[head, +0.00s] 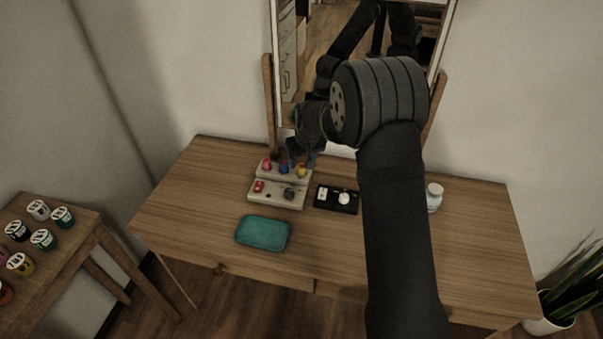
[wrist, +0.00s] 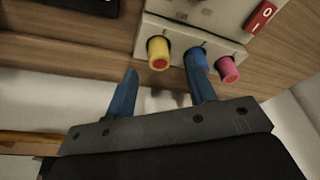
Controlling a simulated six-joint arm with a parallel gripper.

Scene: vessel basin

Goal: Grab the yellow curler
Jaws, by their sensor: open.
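The yellow curler (wrist: 159,53) stands in the holder (wrist: 183,12), at the end of a row beside a blue curler (wrist: 196,60) and a pink curler (wrist: 228,68). In the head view the yellow curler (head: 302,171) is at the right end of the row. My gripper (wrist: 165,85) is open and empty, with its two blue fingers pointing toward the row. In the wrist view the yellow curler lies just beyond the fingertips, between their lines, and the right fingertip is close to the blue curler. In the head view my gripper (head: 305,157) is just behind the row, partly hidden.
A mirror (head: 270,95) stands behind the row. A black tray (head: 337,208) is to the right, a teal tray (head: 263,233) in front, and a white bottle (head: 434,197) farther right.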

